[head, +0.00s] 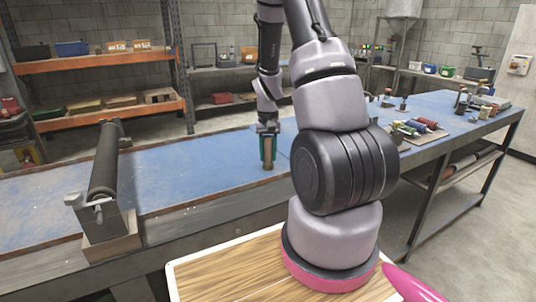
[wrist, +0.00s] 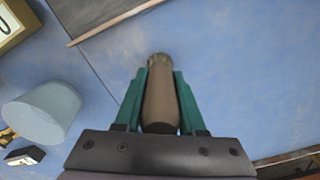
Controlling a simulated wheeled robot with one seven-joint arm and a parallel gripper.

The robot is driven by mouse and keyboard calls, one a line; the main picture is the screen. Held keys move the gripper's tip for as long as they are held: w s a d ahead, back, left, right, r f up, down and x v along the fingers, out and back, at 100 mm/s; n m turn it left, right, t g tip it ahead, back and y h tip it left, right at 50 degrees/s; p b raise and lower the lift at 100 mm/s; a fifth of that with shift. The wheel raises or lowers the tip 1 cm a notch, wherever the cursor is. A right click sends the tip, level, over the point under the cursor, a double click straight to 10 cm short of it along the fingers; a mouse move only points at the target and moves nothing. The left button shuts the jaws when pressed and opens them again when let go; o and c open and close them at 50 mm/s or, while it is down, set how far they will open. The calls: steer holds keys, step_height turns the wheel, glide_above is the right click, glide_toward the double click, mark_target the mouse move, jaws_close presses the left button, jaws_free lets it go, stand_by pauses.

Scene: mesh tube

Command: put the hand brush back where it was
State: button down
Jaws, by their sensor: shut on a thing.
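My gripper (head: 268,150) is over the blue tabletop (head: 222,163), pointing down near the middle of the bench. Its green fingers are closed on a brown, rounded piece, which I take to be the hand brush (head: 268,158). In the wrist view the brush (wrist: 160,100) lies lengthwise between the two fingers (wrist: 160,98), its far end reaching a little past the tips.
In the wrist view, a pale blue-grey cup-like thing (wrist: 42,110), a small black box (wrist: 25,155) and a yellow-edged object (wrist: 14,22) are at left; a dark panel (wrist: 108,14) is at the top. Small tools (head: 420,126) are at right.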

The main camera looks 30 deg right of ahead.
mark_target(268, 136)
steer(key=c, duration=0.5)
jaws_free()
steer(key=shift+f, duration=0.15)
step_height(268, 136, up, 12)
steer(key=shift+r, duration=0.1)
steer(key=s+a+r+t+y, duration=0.15)
steer(key=s+a+r, duration=0.25)
steer(key=r, duration=0.4)
steer(key=s+a+r+t+h, duration=0.15)
steer(key=s+a+r, duration=0.25)
steer(key=r, duration=0.4)
steer(key=s+a+r+t+y, duration=0.1)
steer(key=s+a+r+t, duration=0.1)
steer(key=s, duration=0.4)
steer(key=s+a+r+t+y, duration=0.1)
steer(key=s+a+r+t, duration=0.1)
steer(key=s+a+r, duration=0.1)
steer(key=s+r, duration=0.1)
steer(key=s, duration=0.1)
steer(key=shift+s+a+r+n, duration=0.2)
steer(key=shift+s+r+n, duration=0.05)
steer(key=shift+s+n, duration=0.15)
steer(key=shift+w, duration=0.1)
